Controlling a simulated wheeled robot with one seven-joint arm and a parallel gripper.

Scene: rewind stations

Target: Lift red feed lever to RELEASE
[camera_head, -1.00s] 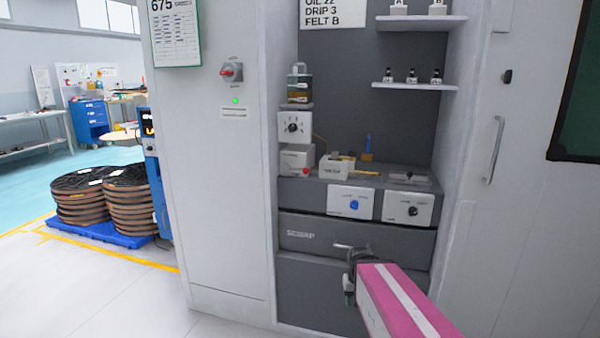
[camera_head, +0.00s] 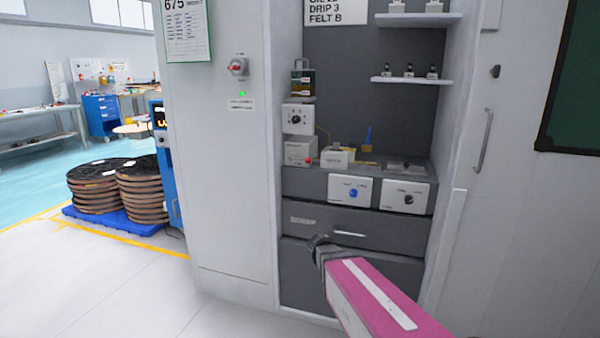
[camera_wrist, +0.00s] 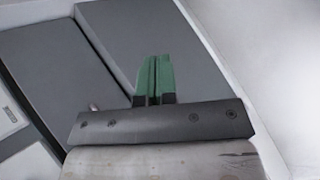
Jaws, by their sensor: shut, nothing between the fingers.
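A small red knob (camera_head: 308,161), which looks like the end of the red feed lever, sits at the lower right of a white box (camera_head: 298,150) on the grey bench in the cabinet. Its lever arm and the label wording are too small to make out. My gripper (camera_head: 318,240) is in front of the lower drawer fronts, below the knob and well apart from it. In the wrist view its green fingers (camera_wrist: 154,75) are together with nothing between them. The knob is not seen in the wrist view.
A drawer handle (camera_head: 349,234) is close to my gripper. White panels with a blue knob (camera_head: 353,193) and a black knob (camera_head: 408,199) front the bench. A white tray box (camera_head: 336,158) stands right of the red knob. Cabinet walls bound both sides.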

